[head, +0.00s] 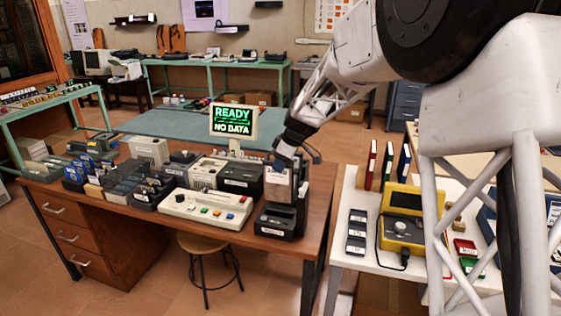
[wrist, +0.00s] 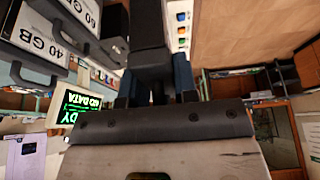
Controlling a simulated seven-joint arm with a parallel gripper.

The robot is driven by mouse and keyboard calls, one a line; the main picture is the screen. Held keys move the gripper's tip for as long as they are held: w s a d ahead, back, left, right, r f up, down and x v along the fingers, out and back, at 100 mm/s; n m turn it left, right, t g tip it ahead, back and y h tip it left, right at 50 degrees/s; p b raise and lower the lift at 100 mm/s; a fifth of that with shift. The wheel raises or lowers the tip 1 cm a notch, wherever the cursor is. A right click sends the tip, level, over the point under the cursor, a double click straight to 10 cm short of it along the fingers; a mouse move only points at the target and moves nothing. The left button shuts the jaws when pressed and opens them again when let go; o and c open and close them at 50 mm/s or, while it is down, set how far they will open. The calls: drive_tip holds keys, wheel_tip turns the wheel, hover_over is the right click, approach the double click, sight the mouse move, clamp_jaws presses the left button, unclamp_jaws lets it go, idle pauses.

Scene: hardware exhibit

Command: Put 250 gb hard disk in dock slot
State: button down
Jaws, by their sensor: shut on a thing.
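My gripper (head: 286,153) is over the right end of the wooden workbench, pointing down. It is shut on a dark block, taken to be the hard disk (head: 278,181), which has a pale label I cannot read. The disk is upright just above or at the top of the black dock (head: 281,220); I cannot tell whether it has entered the slot. In the wrist view, the gripper (wrist: 155,80) has its blue-grey fingers on either side of the dark disk (wrist: 148,25). The slot itself is hidden.
Beside the gripper in the wrist view are grey drives labelled 40 GB (wrist: 45,40). A button console (head: 205,207) stands left of the dock. A screen (head: 233,121) behind reads READY, NO DATA. A white table (head: 345,225) with a yellow device (head: 403,225) is at right.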

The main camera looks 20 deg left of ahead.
sight(281, 188)
drive_tip(key=shift+f, duration=2.9)
idle(1.3)
drive_tip(key=shift+f, duration=2.1)
drive_tip(key=c, duration=0.8)
unclamp_jaws()
wheel_tip(281, 188, up, 8)
